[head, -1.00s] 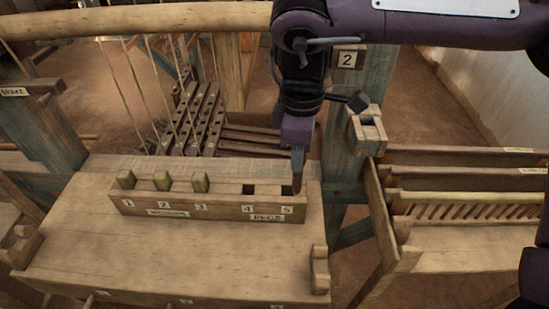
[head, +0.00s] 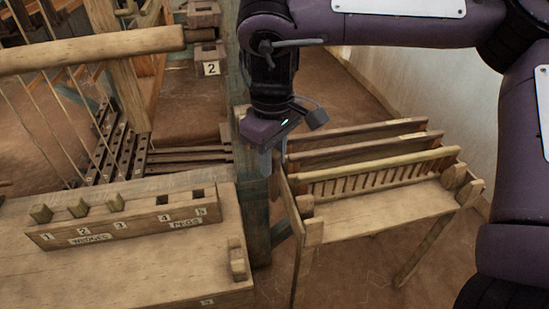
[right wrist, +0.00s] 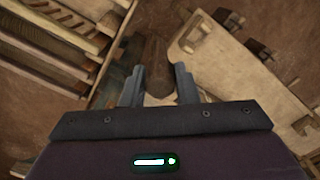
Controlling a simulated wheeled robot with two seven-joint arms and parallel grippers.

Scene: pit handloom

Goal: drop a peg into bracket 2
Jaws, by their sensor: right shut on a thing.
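My right gripper (head: 266,162) is over the gap between the bench and the slatted rack. In the right wrist view, its fingers (right wrist: 157,86) are shut on a dark brown wooden peg (right wrist: 157,60). The peg cannot be made out in the head view. Bracket 2 (head: 207,52) is a wooden block with a "2" label on a post, at the upper middle, left of and beyond my gripper. The peg holder (head: 130,228) has wedges in slots 1, 2 and 3; slots 4 and 5 look dark and empty. My left gripper is not in view.
The bench (head: 140,270) fills the lower left. The slatted rack (head: 375,205) stands at the right of the post (head: 252,205). A thick beam (head: 95,50) and cords cross the upper left. Another wooden block (head: 203,14) sits above bracket 2.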

